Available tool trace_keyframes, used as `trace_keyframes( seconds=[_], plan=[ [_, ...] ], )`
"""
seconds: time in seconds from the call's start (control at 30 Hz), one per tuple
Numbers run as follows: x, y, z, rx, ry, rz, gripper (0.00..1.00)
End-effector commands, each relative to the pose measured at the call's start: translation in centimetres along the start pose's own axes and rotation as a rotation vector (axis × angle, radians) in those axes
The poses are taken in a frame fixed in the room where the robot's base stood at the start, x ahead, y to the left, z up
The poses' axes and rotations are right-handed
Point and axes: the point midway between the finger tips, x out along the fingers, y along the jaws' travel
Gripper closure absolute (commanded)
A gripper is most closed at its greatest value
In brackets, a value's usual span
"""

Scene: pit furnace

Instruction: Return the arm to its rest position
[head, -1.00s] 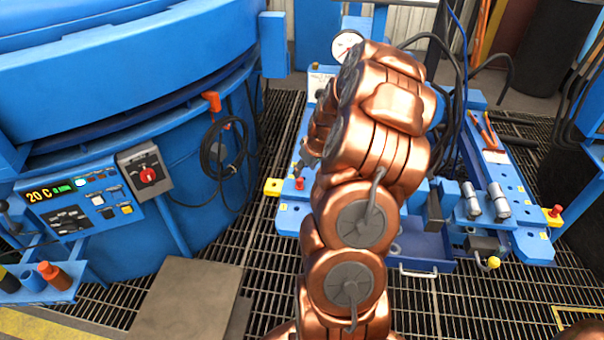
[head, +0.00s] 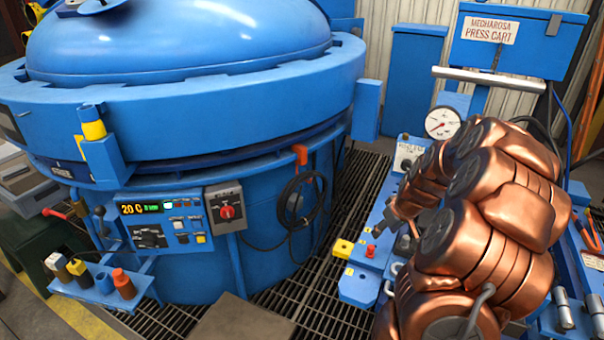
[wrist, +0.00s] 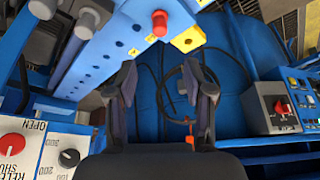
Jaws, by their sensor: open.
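My copper-coloured arm fills the right side of the head view, folded up in front of the blue press cart (head: 352,290). My gripper shows in the wrist view (wrist: 163,85), with two dark fingers standing apart and nothing between them. Beyond the fingers are the blue furnace wall (wrist: 150,75) and a dark coiled cable. In the head view my gripper is small, partly hidden by the arm, above the cart near its red button (head: 371,250).
The blue furnace (head: 180,110) with its domed lid stands at left. Its control panel (head: 165,222) reads 20 C. A red-knobbed switch box (head: 226,211) and a cable hang beside it. A pressure gauge (head: 442,123) stands behind my arm. Grating floor shows between furnace and cart.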

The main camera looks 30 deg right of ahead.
Motion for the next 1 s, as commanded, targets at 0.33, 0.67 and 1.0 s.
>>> trace_keyframes(
  seconds=[0.33,0.67,1.0],
  plan=[
    [0.0,0.0,0.0,0.000,0.000,0.000,0.48],
    [-2.8,-9.1,-0.7,-0.055,-0.070,-0.081,0.48],
    [-8.6,-22.3,3.4,-0.128,-0.242,-0.153,0.48]
  ],
)
